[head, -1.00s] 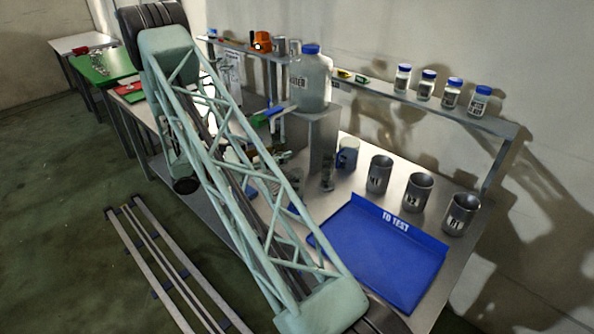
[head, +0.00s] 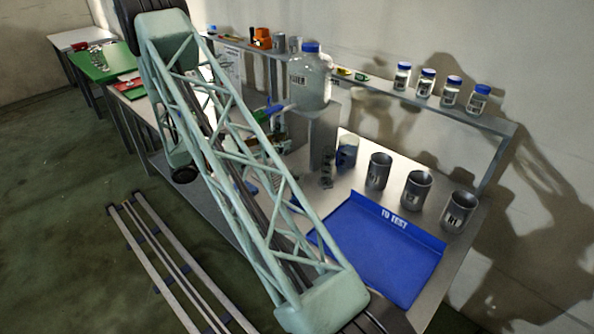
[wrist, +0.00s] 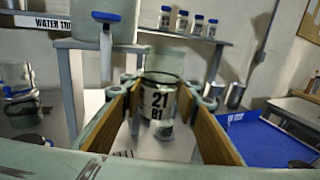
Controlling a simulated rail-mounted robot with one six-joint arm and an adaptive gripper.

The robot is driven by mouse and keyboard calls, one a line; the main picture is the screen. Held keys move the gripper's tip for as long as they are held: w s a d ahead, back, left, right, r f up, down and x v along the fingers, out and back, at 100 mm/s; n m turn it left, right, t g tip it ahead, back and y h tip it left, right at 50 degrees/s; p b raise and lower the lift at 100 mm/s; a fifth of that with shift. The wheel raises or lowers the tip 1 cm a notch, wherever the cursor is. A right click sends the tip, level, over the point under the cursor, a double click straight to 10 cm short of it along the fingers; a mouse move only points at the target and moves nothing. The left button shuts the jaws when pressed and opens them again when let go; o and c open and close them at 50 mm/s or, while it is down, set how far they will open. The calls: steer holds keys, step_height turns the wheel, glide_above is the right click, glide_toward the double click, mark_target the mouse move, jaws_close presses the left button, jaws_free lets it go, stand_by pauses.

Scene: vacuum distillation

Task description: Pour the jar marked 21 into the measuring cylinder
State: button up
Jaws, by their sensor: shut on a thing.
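The jar marked 21 (wrist: 157,102), with a white label reading 21 and B1, sits between the two tan-padded fingers of my gripper (wrist: 160,88) in the wrist view. My gripper is shut on it. The label reads upright. In the head view my own lattice arm hides the gripper and the jar. A slim clear upright vessel (head: 327,172), possibly the measuring cylinder, stands beside the grey stand in the head view. I cannot make out its markings. In the wrist view the area right behind the jar is partly hidden.
A large blue-capped water container (head: 310,82) stands on the grey stand (head: 322,135). A blue TO TEST tray (head: 375,250) lies in front. Several blue-capped jars (head: 426,84) line the shelf.

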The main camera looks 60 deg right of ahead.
steer(key=shift+a, duration=0.15)
steer(key=w+a+r+p, duration=0.1)
steer(key=w+a+r, duration=0.1)
steer(key=a, duration=1.3)
steer(key=shift+w+a, duration=0.15)
steer(key=shift+w, duration=0.5)
stand_by(0.9)
steer(key=w+a+f+n+t+b, duration=0.2)
steer(key=w+a+f+n+t, duration=0.2)
steer(key=a, duration=0.8)
steer(key=w+a+f+n+t+b, duration=0.2)
steer(key=w+a+f+n+t, duration=0.3)
steer(key=a, duration=0.8)
steer(key=w+a+f+n+t+y+b, duration=0.1)
steer(key=w+a+f+n+t+b, duration=0.2)
steer(key=w+a+f+t, duration=0.7)
steer(key=w+a+n+t, duration=0.2)
steer(key=shift+w+a, duration=0.2)
steer(key=shift+w, duration=0.1)
steer(key=shift+d+n, duration=0.1)
steer(key=shift+n, duration=0.2)
